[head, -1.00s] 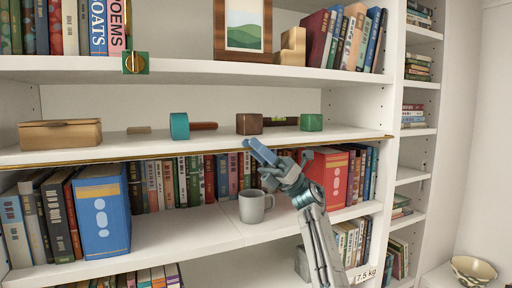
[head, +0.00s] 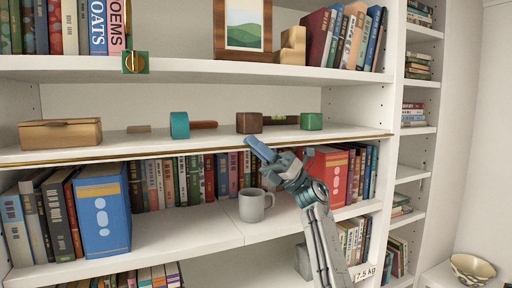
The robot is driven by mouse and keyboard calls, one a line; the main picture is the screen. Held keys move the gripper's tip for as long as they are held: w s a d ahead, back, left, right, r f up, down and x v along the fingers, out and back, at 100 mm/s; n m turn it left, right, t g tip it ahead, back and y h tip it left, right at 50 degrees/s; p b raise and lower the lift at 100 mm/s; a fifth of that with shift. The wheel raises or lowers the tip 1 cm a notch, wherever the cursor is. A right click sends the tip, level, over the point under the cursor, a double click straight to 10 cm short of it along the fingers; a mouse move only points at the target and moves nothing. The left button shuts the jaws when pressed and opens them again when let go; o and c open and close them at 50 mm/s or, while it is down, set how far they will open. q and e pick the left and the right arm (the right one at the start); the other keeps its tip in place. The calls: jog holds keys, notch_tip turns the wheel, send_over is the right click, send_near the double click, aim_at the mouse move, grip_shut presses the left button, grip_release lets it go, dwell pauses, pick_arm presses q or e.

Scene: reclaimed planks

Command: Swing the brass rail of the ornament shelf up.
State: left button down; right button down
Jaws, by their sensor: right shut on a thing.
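The brass rail (head: 110,157) is a long thin bar running along the front edge of the ornament shelf (head: 110,146), low against the lower part of that edge. My right gripper (head: 257,147) reaches up from below and is shut on the rail, right of its middle. Its blue-grey fingers hide a short stretch of the rail. My left gripper is not in view.
Rows of books fill the lower shelf behind. A green-and-brass fitting (head: 135,62) sits on the upper shelf edge.

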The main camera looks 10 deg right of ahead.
jog(key=m+t, duration=0.1)
jog(key=r+m+t+p, duration=0.1)
jog(key=m, duration=0.1)
jog(key=shift+r+t+h, duration=0.1)
jog(key=shift+t+h, duration=0.2)
jog(key=shift+t, duration=0.1)
jog(key=m+t+h+p, duration=0.1)
jog(key=m+t+p, duration=0.1)
jog(key=m, duration=0.1)
jog(key=r+m+t+h+p, duration=0.1)
jog(key=m+t+p, duration=0.1)
jog(key=m, duration=0.1)
jog(key=shift+w+r+h, duration=0.2)
jog(key=shift+h, duration=0.1)
jog(key=shift+w+a+r+m+t+h+p, duration=0.15)
jog(key=shift+m+t+h+p, duration=0.2)
jog(key=shift+m+h, duration=0.4)
jog(key=shift+w+f+m+t+h+p, duration=0.1)
jog(key=shift+w+m+t+h+p, duration=0.25)
jog(key=shift+m, duration=0.65)
jog(key=shift+a+r+m+t+h+p, duration=0.1)
jog(key=shift+m+t+h+p, duration=0.15)
jog(key=shift+m+h, duration=0.55)
jog(key=c, duration=1.5)
grip_release()
jog(key=shift+c, duration=0.2)
